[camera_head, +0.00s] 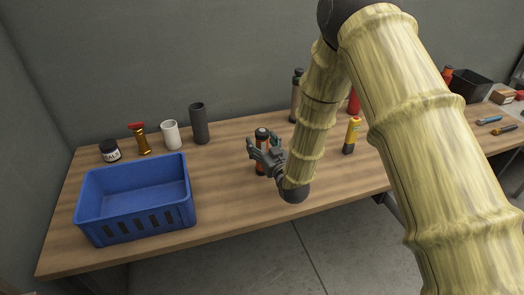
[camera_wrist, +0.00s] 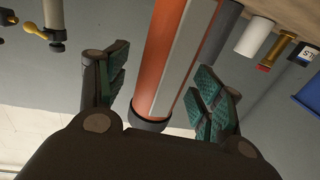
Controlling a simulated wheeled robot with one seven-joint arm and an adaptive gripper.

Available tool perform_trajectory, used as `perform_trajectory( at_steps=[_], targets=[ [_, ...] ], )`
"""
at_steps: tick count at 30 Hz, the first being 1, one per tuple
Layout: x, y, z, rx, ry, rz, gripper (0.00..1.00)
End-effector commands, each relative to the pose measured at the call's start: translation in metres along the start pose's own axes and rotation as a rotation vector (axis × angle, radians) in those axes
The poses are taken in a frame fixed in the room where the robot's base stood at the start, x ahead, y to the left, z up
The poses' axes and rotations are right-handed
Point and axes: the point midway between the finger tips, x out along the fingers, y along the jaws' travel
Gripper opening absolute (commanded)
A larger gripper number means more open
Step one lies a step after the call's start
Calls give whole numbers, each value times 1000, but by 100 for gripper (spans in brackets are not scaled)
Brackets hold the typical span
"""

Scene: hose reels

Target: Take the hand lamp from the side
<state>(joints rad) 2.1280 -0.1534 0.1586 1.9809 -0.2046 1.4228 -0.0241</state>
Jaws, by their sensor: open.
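The hand lamp (camera_head: 262,134) looks like an upright orange-red cylinder with black ends, standing on the table. In the wrist view the lamp (camera_wrist: 164,65) shows a grey strip along its side and a dark cap at the lower end of the picture. My gripper (camera_head: 265,153) is at the lamp from the side, about level with its middle. In the wrist view the gripper (camera_wrist: 162,92) is open, with one green-padded finger on each side of the lamp. Gaps show between the lamp and both fingers. The gripper hides part of the lamp in the head view.
A blue crate (camera_head: 137,222) stands left on the table (camera_head: 235,215). Behind it are a jar (camera_head: 110,151), a gold-red bottle (camera_head: 141,139), a white cup (camera_head: 171,135) and a dark cylinder (camera_head: 199,124). Right of my gripper stands a yellow-black item (camera_head: 352,134). Wood between crate and lamp is clear.

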Motion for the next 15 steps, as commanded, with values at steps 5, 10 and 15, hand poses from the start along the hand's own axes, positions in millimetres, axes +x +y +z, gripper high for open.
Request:
perform_trajectory(
  at_steps=[5, 10, 15],
  targets=[
    [0, 0, 1, 0, -1, 0, 67],
    [0, 0, 0, 0, -1, 0, 43],
    [0, 0, 0, 0, -1, 0, 12]
  ],
)
